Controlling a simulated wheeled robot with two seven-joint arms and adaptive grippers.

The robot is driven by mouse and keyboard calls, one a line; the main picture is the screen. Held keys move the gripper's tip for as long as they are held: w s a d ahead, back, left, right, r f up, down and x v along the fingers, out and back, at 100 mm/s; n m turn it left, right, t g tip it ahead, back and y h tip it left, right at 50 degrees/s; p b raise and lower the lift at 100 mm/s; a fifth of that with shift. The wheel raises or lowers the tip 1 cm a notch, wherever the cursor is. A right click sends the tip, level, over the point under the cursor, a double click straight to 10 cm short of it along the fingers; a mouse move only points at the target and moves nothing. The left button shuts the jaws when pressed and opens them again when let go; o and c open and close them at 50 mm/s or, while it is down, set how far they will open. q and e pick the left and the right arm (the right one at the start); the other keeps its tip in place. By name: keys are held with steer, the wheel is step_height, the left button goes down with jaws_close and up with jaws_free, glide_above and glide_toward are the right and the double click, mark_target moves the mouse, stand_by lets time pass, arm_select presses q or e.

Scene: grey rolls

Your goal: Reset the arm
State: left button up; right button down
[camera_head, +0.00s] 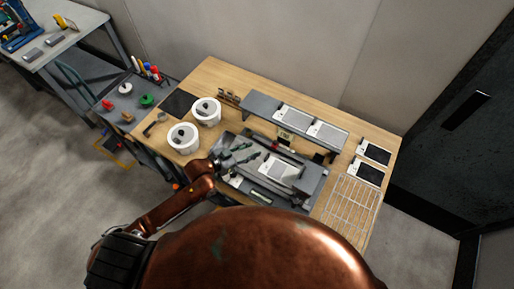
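My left arm, copper coloured, comes in from the lower left. My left gripper (246,153) is over the left part of a grey machine-like tray (313,181) on the wooden table. Its two dark fingers look spread apart, with nothing seen between them. A white flat piece (284,171) lies in the tray, to the right of the gripper and apart from it. My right gripper is not in view.
Two white round pots (183,138) stand left of the gripper. A grey raised shelf (262,107) with pale panels stands behind. A wire rack (349,203) and two dark-screened devices (370,173) lie at the right. A side cart (128,108) holds small tools. Bare wood (215,75) shows at the back left.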

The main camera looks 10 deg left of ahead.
arm_select(q)
steer(key=shift+s, duration=0.1)
stand_by(0.5)
steer(key=s+a+f+y, duration=0.1)
steer(key=s, duration=0.1)
steer(key=s+a+n+y, duration=0.1)
steer(key=s, duration=0.1)
steer(key=s+a+f+n+g+y, duration=0.1)
steer(key=s, duration=0.1)
steer(key=shift+s+a+f, duration=0.3)
steer(key=shift+s, duration=0.05)
steer(key=s+a+f+n+g+y, duration=0.1)
steer(key=s+a+n+g+y, duration=0.2)
steer(key=s+a, duration=0.65)
steer(key=s+a+f+n+g+y, duration=0.1)
steer(key=s+a+n+g+y, duration=0.25)
steer(key=s+a, duration=0.65)
steer(key=s+d+f+m+b, duration=0.1)
steer(key=s+d+f+b, duration=0.15)
steer(key=f, duration=1.55)
steer(key=s+d+f+b, duration=0.2)
steer(key=s+f, duration=0.1)
steer(key=f, duration=1.5)
steer(key=s+f+g+b, duration=0.1)
steer(key=s+f+b, duration=0.1)
steer(key=s+f, duration=1.6)
steer(key=shift+s+f+m+g+h+b, duration=0.25)
steer(key=shift+f+m+g+h+b, duration=0.1)
steer(key=shift+f+m, duration=0.1)
